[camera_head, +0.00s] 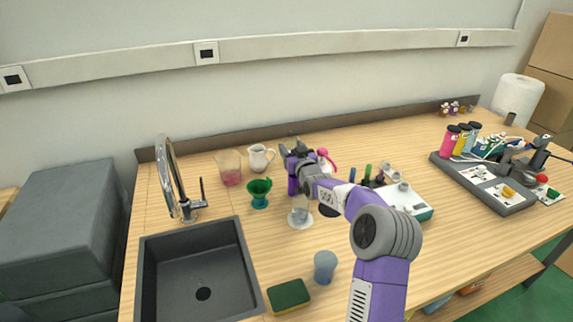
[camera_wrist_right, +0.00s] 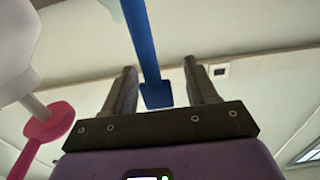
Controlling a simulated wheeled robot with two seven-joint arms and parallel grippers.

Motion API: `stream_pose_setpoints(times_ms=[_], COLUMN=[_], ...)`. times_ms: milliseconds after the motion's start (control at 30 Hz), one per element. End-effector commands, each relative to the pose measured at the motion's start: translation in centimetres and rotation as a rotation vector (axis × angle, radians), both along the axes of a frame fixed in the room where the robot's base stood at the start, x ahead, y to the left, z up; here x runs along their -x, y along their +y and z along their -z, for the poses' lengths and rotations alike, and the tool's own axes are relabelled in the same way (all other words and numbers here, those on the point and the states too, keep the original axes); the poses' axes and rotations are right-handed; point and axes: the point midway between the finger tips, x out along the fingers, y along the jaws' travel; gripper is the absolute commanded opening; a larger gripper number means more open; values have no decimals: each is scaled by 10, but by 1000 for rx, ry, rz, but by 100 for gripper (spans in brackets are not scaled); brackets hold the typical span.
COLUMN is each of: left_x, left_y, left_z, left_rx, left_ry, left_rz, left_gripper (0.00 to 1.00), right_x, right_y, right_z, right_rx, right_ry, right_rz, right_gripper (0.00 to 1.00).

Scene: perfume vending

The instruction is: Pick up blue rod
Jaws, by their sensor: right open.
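The blue rod (camera_wrist_right: 145,45) shows in the right wrist view as a long, flat-ended bar coming down from the top edge. Its wide lower end lies between the two dark fingers of my right gripper (camera_wrist_right: 160,68), with gaps on both sides. The fingers are open; I cannot tell how deep the rod sits between them. In the head view my right gripper (camera_head: 294,150) is over the back middle of the table, and I cannot make out the rod there. My left gripper is not in view.
A pink-topped white bottle (camera_head: 326,162) stands just right of the gripper. A green cup (camera_head: 259,192), a white pitcher (camera_head: 260,158) and a glass beaker (camera_head: 230,167) stand to its left. The sink (camera_head: 160,290) is at the front left. A tool tray (camera_head: 440,162) lies to the right.

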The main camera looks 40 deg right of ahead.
Motion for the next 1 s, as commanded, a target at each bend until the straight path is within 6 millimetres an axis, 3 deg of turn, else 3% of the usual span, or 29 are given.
stream_pose_setpoints(times_ms=[167,567,867,1000], left_x=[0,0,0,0], left_y=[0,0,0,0], left_z=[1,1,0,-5], left_rx=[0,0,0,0], left_ry=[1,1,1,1], left_rz=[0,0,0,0], left_gripper=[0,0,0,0], right_x=[0,0,0,0], right_y=[0,0,0,0], right_z=[1,1,-1,-17], right_rx=[0,-1,0,1], right_ry=[0,0,-1,-3], right_rz=[1,0,0,0], right_gripper=[57,0,0,0])
